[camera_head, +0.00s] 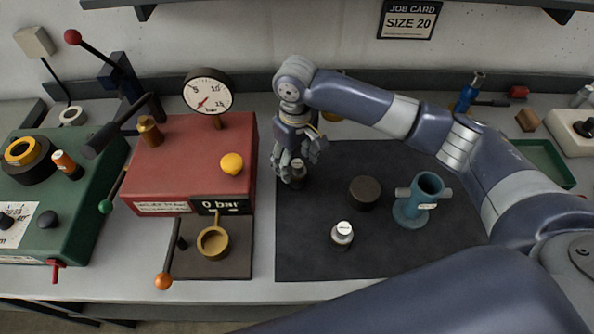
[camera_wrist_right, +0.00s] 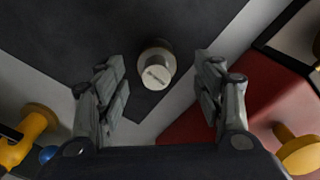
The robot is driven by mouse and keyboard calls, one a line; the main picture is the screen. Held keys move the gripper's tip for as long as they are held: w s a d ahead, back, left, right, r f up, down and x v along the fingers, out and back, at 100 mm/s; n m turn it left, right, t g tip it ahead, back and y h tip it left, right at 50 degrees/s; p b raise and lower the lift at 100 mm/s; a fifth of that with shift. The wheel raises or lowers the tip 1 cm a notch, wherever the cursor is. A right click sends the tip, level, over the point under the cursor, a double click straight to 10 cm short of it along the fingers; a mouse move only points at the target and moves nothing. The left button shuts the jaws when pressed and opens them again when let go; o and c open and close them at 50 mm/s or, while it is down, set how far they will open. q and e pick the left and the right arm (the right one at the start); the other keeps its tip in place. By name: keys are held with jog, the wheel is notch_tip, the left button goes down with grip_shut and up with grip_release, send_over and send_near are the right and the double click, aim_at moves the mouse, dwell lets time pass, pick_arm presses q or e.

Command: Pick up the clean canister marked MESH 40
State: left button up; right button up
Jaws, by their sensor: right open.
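A small metal canister (camera_head: 298,172) stands upright near the left back corner of the dark mat (camera_head: 320,270). Its light top with small dark marking shows in the right wrist view (camera_wrist_right: 156,72); I cannot read the marking. My right gripper (camera_head: 292,168) is over this canister, pointing down. In the wrist view its open fingers (camera_wrist_right: 163,92) are on either side of the view of the canister, with gaps on both sides. A second small canister (camera_head: 342,236) with a white marked top stands at the mat's front middle; its marking is unreadable. My left gripper is not in view.
On the mat are a dark round cylinder (camera_head: 364,192) and a blue-green cup-like fixture (camera_head: 418,200). A red press box (camera_head: 185,155) with a gauge (camera_head: 208,92) stands close left of the gripper. A job card (camera_head: 408,18) reads SIZE 20. The mat's front is mostly clear.

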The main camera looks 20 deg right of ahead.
aim_at(297, 174)
jog(key=f+p, duration=0.2)
jog(key=f, duration=0.3)
jog(key=shift+d, duration=0.2)
jog(key=shift+f, duration=0.35)
jog(key=c, duration=1.2)
